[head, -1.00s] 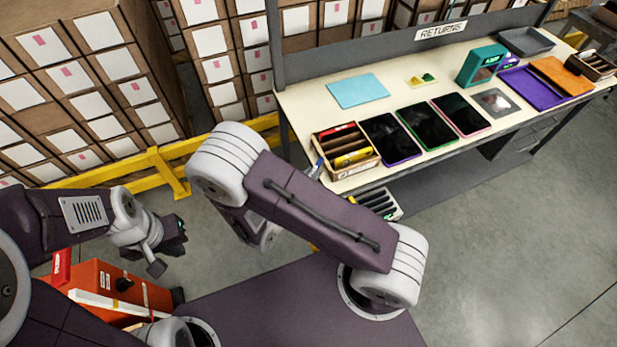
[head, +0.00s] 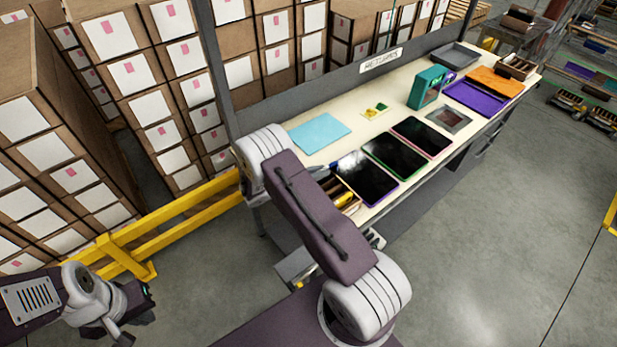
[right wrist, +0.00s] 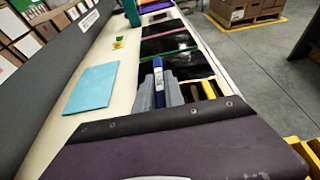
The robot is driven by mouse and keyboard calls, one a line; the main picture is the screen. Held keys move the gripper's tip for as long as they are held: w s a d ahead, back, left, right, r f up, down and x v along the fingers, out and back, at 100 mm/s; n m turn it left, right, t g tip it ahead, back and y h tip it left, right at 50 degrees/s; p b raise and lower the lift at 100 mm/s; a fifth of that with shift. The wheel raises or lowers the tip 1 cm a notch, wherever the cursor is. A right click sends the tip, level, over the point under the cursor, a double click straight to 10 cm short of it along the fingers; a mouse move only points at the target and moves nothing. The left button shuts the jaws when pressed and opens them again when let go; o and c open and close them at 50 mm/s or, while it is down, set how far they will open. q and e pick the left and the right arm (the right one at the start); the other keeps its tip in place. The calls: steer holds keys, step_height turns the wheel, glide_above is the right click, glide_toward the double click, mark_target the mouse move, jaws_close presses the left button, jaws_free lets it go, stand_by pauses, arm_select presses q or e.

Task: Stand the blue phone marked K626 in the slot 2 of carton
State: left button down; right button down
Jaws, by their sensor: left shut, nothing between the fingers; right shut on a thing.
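In the right wrist view my right gripper (right wrist: 160,97) is shut on a narrow blue thing (right wrist: 158,84), seemingly the blue phone, held upright; no marking on it is readable. Just beyond and to the right is the carton (head: 350,207), with brown dividers and a yellow item in it. It also shows in the right wrist view, partly behind the gripper. My right arm covers much of the carton in the head view, and slot numbers cannot be read. My left gripper (head: 136,314) is shut and empty at the lower left, away from the table.
The cream table (head: 308,165) carries a light blue sheet (head: 320,132), several dark tablets (head: 395,155), a teal box (head: 427,88), a purple tray (head: 476,98) and a grey tray (head: 456,55). A grey panel backs it. A yellow rail (head: 180,208) stands left; open floor lies right.

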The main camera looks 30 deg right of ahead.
steer(key=shift+s+f, duration=0.1)
steer(key=shift+f+b, duration=0.2)
steer(key=shift+b, duration=0.1)
step_height(320, 180, down, 3)
steer(key=shift+r+b, duration=0.1)
steer(key=shift+b, duration=0.9)
steer(key=shift+f+b, duration=1.8)
steer(key=shift+f, duration=0.3)
steer(key=shift+f, duration=0.3)
steer(key=c, duration=1.3)
jaws_free()
steer(key=shift+c, duration=0.2)
